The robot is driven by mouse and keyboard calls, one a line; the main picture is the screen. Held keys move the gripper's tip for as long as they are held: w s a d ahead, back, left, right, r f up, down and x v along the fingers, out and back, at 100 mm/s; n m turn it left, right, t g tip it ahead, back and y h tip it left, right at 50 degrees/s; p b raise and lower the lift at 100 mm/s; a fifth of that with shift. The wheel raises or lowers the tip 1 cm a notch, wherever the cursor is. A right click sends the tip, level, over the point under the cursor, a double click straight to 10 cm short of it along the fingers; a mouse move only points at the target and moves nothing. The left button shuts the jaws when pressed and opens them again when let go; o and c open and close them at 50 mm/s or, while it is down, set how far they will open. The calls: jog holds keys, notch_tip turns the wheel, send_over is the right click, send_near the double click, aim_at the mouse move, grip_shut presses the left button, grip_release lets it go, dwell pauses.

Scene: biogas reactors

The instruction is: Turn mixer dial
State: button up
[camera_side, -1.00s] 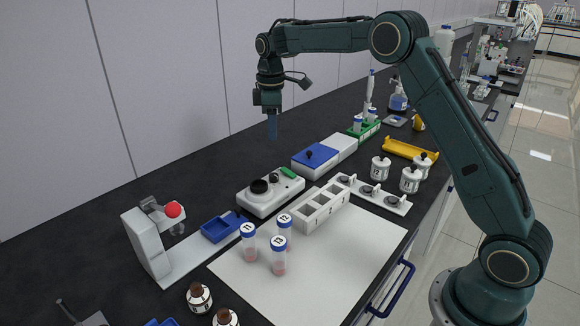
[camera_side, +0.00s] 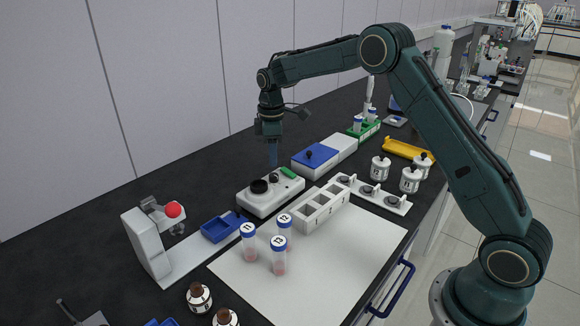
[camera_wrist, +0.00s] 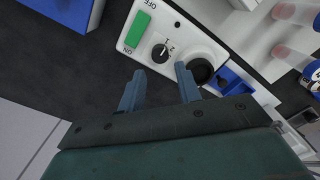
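The mixer (camera_side: 262,203) is a white box on the dark bench. Its small black dial (camera_wrist: 161,53) has a white pointer line and numbers printed beside it. The dial (camera_side: 274,178) also shows in the side view, between the black round cup (camera_side: 258,187) and the green switch (camera_side: 288,172). My gripper (camera_wrist: 160,71) is open and empty, with its two blue fingers apart. In the wrist view the fingertips are just below the dial, one to each side. In the side view my gripper (camera_side: 273,160) points down just above and behind the mixer.
A white block rack (camera_side: 318,208) stands right of the mixer. A blue-lidded box (camera_side: 315,157) is behind it and a blue tray (camera_side: 221,228) in front. Capped tubes (camera_side: 279,255) stand on a white mat (camera_side: 345,250). Dark bench left of the mixer is clear.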

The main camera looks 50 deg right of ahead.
aim_at(274, 175)
jog(key=shift+f, duration=3.1)
jog(key=c, duration=0.7)
